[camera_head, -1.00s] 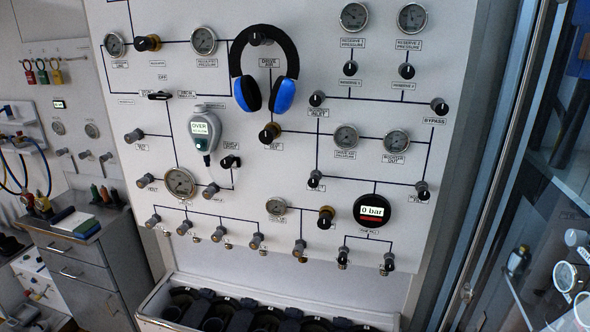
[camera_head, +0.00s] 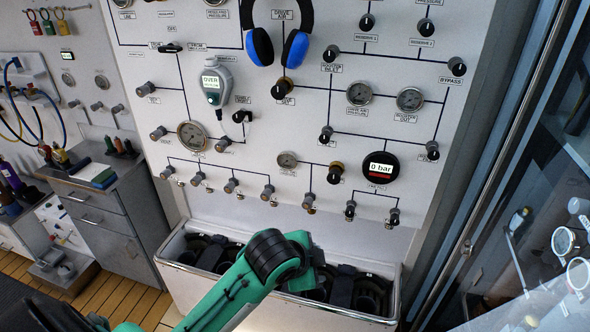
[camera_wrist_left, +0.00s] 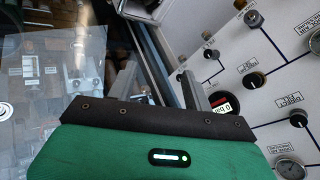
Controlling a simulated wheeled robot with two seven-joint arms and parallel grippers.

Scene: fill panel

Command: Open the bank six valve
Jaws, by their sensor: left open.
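A row of small valves with grey or black knobs runs along the bottom of the white panel in the head view, from a left valve (camera_head: 167,172) through a middle valve (camera_head: 267,191) to two black-knobbed valves at the right, one (camera_head: 350,209) and the other (camera_head: 394,215). Their labels are too small to read, so I cannot tell which is bank six. My left arm rises from the bottom, in front of the panel's lower part; its gripper is not clear there. In the left wrist view my left gripper (camera_wrist_left: 160,85) is open and empty, its fingers apart. My right gripper is not in view.
A round display (camera_head: 381,167) reads 0 bar; it also shows in the wrist view (camera_wrist_left: 222,104). A white-rimmed bin (camera_head: 285,305) of dark cylinders stands below the panel. Blue headphones (camera_head: 295,47) hang above. A glass door (camera_head: 530,220) is at right, a grey cabinet (camera_head: 115,220) at left.

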